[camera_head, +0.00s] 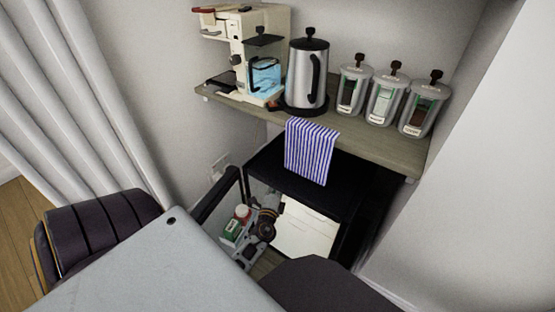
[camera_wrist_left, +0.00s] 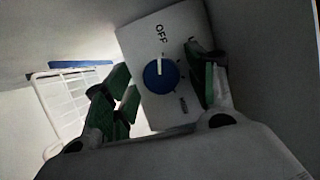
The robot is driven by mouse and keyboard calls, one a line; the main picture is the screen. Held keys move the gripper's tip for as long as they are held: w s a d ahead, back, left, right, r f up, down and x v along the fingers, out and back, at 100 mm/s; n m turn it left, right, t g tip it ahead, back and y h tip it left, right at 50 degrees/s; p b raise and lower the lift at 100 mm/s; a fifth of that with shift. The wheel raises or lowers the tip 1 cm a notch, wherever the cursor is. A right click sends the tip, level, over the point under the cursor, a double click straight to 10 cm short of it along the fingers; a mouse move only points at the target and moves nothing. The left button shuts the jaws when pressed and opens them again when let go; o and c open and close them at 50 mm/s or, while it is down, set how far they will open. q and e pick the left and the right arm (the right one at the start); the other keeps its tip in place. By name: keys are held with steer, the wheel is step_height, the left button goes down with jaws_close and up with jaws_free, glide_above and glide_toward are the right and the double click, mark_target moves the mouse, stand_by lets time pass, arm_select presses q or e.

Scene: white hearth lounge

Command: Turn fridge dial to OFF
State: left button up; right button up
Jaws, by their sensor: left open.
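In the left wrist view, the fridge dial (camera_wrist_left: 161,76) is a blue round knob with a white pointer on a pale panel (camera_wrist_left: 140,38). The pointer points up, toward the OFF mark (camera_wrist_left: 160,33). My left gripper (camera_wrist_left: 158,86) is open, with one green-padded finger on each side of the knob. I cannot tell whether either finger touches it. In the head view, the black-topped fridge (camera_head: 304,188) stands under the shelf with its door (camera_head: 216,193) open to the left. The dial is hidden there. My right gripper is not in view.
A white wire rack (camera_wrist_left: 62,105) is left of the panel. A wooden shelf (camera_head: 372,137) above the fridge holds a coffee machine (camera_head: 274,40), a kettle (camera_head: 306,75) and 3 canisters (camera_head: 387,97). A striped towel (camera_head: 310,150) hangs over its edge. A dark chair (camera_head: 95,225) stands left.

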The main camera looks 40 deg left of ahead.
arm_select(q)
steer(key=shift+s, duration=0.15)
steer(key=v, duration=1.1)
steer(key=shift+s+d, duration=0.3)
stand_by(0.4)
stand_by(0.6)
steer(key=s+d+f+n+g+h, duration=0.2)
steer(key=d+f+n+g+h, duration=0.15)
steer(key=d+n, duration=0.2)
steer(key=s+d+f+n+g+h, duration=0.3)
steer(key=d+f+n+g, duration=0.2)
steer(key=d, duration=0.2)
steer(key=s+d+g+h, duration=0.1)
steer(key=d+h, duration=0.1)
steer(key=d, duration=0.3)
steer(key=s+d+r+g+h+p, duration=0.1)
steer(key=d+h, duration=0.2)
steer(key=d, duration=0.3)
steer(key=shift+s, duration=0.35)
stand_by(0.3)
